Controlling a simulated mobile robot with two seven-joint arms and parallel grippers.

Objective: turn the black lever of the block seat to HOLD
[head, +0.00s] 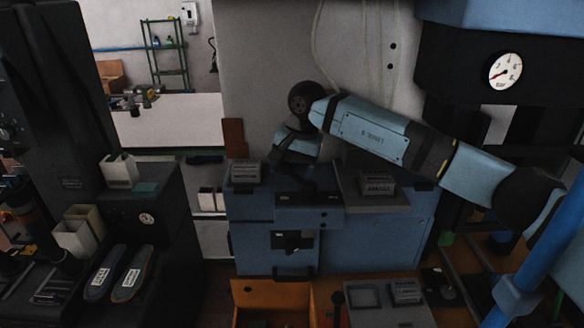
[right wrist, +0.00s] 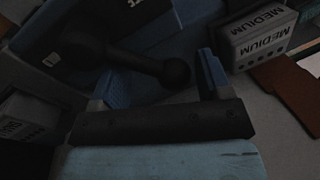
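The black lever (right wrist: 130,60) with its ball knob (right wrist: 175,72) shows in the right wrist view, running from a round pivot at left. My right gripper (right wrist: 158,85) is open, one blue finger on each side. The knob appears between the fingers, nearer the right one; I cannot tell whether they touch it. In the head view my right gripper (head: 290,178) reaches down over the dark block seat (head: 310,199) on the blue cabinet. The lever is hard to make out there, and no HOLD mark is readable. My left gripper is not in view.
A grey block marked MEDIUM (right wrist: 262,38) stands close to the right finger. Another labelled block (head: 378,183) sits on the cabinet's right side. A second black-knobbed lever (head: 338,299) stands beside an orange bin (head: 272,290). A press gauge (head: 505,70) is at upper right.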

